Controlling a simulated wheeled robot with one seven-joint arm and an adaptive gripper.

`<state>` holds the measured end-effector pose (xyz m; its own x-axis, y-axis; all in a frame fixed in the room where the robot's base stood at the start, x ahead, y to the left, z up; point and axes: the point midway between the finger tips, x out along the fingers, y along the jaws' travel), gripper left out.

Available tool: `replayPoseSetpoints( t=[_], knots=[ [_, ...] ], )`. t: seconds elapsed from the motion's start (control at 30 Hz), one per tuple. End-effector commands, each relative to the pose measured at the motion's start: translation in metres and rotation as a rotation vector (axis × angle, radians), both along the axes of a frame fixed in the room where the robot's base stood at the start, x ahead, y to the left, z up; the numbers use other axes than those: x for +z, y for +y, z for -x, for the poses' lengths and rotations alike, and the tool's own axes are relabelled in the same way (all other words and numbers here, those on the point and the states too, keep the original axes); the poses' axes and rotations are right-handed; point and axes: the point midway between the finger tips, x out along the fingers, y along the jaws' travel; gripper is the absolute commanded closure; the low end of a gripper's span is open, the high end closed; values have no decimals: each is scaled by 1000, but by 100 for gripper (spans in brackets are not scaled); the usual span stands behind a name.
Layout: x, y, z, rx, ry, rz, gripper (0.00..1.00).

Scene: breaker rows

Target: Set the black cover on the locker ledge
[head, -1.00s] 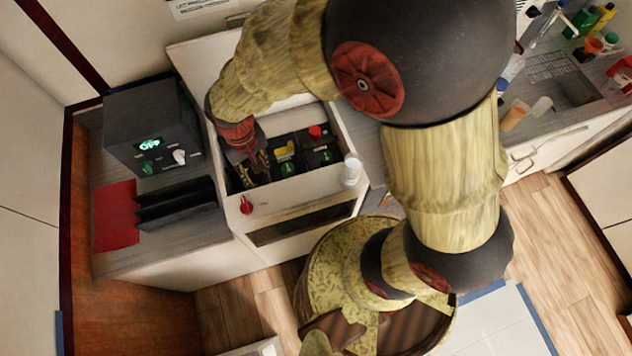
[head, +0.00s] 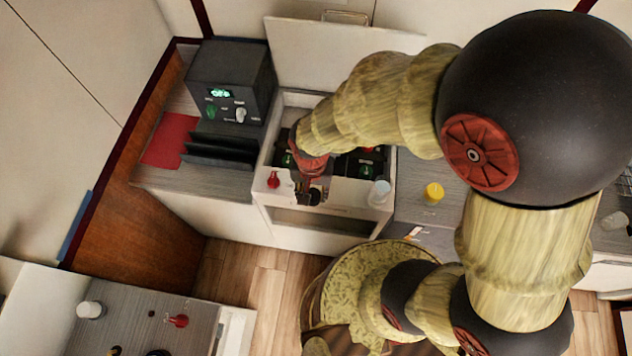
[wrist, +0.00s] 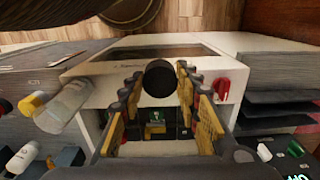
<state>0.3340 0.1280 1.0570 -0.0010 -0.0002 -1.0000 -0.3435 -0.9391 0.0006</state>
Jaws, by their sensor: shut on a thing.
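The black cover (wrist: 160,77) shows as a dark round piece between my fingertips in the wrist view. My gripper (wrist: 158,84) is shut on it. In the head view my gripper (head: 309,190) is over the front of the open white locker, and the dark piece is hard to separate from the fingers there. The locker ledge (head: 342,192) is the pale strip in front of the breaker well. Whether the cover touches the ledge cannot be told.
A red knob (head: 273,180) is left on the ledge, and a whitish jar (head: 379,192) stands at its right end. Breakers (head: 371,162) sit in the well, partly hidden by my arm. A dark control box (head: 230,82) and black rack (head: 220,150) stand left. A yellow cap (head: 433,191) is right.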

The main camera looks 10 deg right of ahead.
Motion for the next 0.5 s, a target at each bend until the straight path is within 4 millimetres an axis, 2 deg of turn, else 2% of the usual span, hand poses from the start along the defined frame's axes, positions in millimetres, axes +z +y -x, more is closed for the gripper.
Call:
replayPoseSetpoints(
  t=[0.17,0.3,0.5],
  knots=[
    [-19,-4,-39,-2,3,1,89],
    [-45,-6,-57,1,4,1,89],
    [-65,-7,-76,1,0,0,89]
  ],
)
